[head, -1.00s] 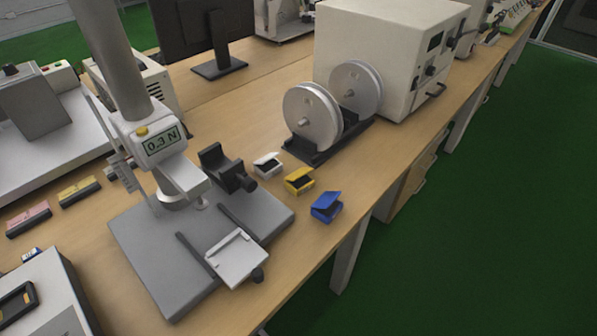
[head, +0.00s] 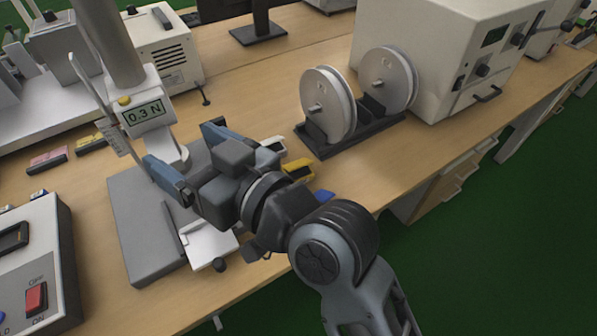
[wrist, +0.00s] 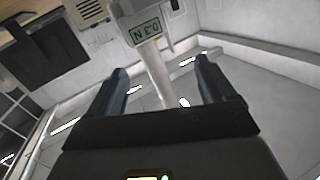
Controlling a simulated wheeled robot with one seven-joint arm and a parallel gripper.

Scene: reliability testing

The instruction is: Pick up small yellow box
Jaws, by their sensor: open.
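The small yellow box (head: 297,168) sits on the wooden bench with its lid raised. My arm partly covers it in the head view, and it does not show in the wrist view. My gripper (head: 188,152) is open and empty, with its two blue fingers spread. It is above the grey test-stand base, to the left of the yellow box, and points away from it towards the force gauge (head: 144,112). In the wrist view the gauge (wrist: 146,32) shows upside down beyond the open fingers.
A white box (head: 273,145) and a blue box (head: 326,195) flank the yellow one, both partly hidden. A twin-reel holder (head: 333,147) stands behind them. The grey stand base (head: 140,245) and a switch box (head: 50,270) are at left. The bench at right front is bare.

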